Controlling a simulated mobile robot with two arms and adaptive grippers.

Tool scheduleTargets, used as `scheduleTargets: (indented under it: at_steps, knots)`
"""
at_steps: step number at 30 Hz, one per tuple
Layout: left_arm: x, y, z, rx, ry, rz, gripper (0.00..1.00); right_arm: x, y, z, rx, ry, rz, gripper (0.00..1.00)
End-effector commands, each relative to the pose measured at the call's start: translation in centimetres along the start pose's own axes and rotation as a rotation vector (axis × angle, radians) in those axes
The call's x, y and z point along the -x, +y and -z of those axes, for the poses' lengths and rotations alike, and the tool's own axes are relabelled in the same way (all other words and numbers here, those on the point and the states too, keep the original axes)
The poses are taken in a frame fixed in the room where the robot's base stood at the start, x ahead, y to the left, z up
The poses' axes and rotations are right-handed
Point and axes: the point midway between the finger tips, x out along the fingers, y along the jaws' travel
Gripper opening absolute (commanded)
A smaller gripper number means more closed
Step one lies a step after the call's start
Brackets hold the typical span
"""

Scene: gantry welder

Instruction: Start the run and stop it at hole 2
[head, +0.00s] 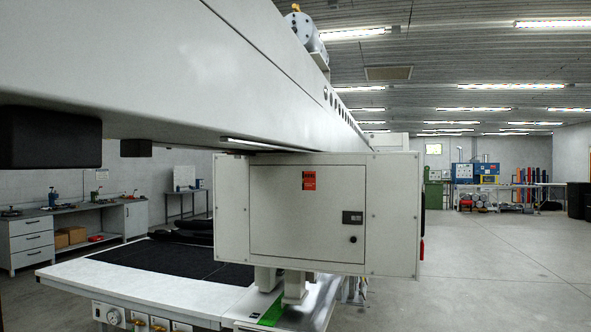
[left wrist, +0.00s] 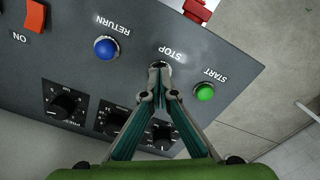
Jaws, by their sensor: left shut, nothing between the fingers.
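In the left wrist view a dark grey control panel (left wrist: 135,45) shows its labels upside down. The green START button (left wrist: 205,92) is uncovered, right of my left gripper. My left gripper (left wrist: 158,70) is shut and empty, its tips just below the STOP label (left wrist: 170,52). The tips cover the place of the stop button, so I cannot tell whether they touch it. In the head view a long pale gantry beam (head: 190,70) crosses the picture, with a row of round holes (head: 340,104) receding along it. Hole 2 cannot be singled out. My right gripper is not in view.
The panel also has a blue RETURN button (left wrist: 106,48), an orange ON switch (left wrist: 35,17) and several black knobs (left wrist: 63,106). In the head view a pale cabinet (head: 290,225) hangs under the beam, beside a black-topped table (head: 130,282). Open floor (head: 500,265) lies right.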

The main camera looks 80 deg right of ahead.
Motion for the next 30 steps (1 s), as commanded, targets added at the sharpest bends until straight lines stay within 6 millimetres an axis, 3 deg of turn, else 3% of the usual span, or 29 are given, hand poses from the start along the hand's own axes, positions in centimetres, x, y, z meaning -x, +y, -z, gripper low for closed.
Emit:
scheduleTargets:
  at_steps: [23, 30]
  knots:
    - [-0.4, 0.0, 0.0, 0.0, 0.0, 0.0, 0.0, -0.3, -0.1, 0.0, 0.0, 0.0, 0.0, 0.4]
    - [1.2, 0.0, 0.0, 0.0, 0.0, -0.001, 0.0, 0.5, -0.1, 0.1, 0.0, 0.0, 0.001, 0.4]
